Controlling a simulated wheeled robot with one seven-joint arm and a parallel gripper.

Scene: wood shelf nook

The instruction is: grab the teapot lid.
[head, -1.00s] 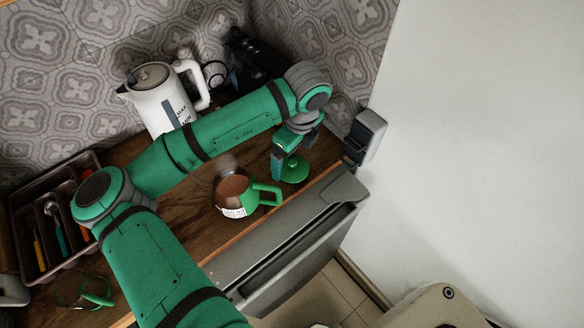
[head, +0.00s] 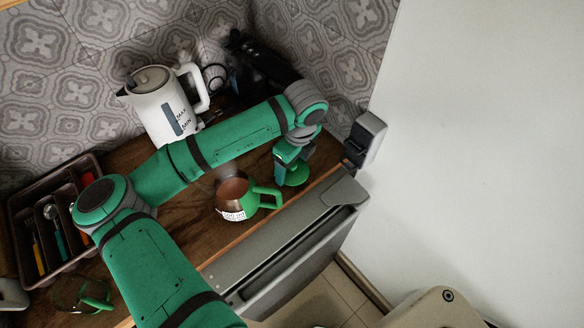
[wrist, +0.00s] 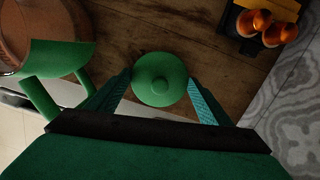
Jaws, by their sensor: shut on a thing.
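The teapot lid is a round green disc with a small knob; in the wrist view the lid (wrist: 160,80) sits between my two fingers. In the head view the lid (head: 297,175) shows partly below my gripper (head: 287,172), near the counter's front edge. My gripper (wrist: 160,98) points down and is shut on the lid, one finger on each side. Whether the lid touches the counter is hard to tell. The glass teapot (head: 233,198) with brown liquid and a green handle stands left of the lid, without a cover; it also shows in the wrist view (wrist: 40,60).
A white kettle (head: 160,108) stands at the back. A cutlery tray (head: 62,255) and a green-handled glass cup (head: 80,294) are at the left. Shiny orange round things (wrist: 262,22) lie ahead in the wrist view. A wall stands at the right.

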